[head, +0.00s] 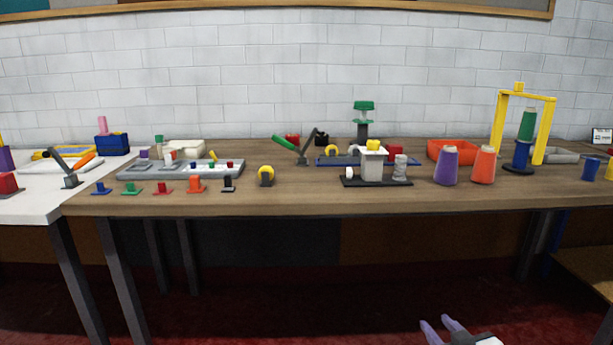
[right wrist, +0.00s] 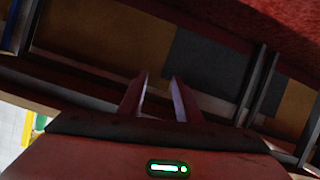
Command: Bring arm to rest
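My right gripper (head: 437,328) shows at the bottom of the head view, low in front of the wooden table (head: 330,200) and below its top. Its two pale purple fingers stand apart with nothing between them. In the right wrist view the fingers of the right gripper (right wrist: 159,98) also stand apart and empty, with the table's underside and legs beyond. My left gripper is not in either view.
On the table stand a purple cone (head: 446,166), an orange cone (head: 483,165), a white device on a black base (head: 372,165), a grey tray (head: 135,173) and a yellow frame (head: 498,125). A white table (head: 30,207) adjoins at left. Red floor lies open in front.

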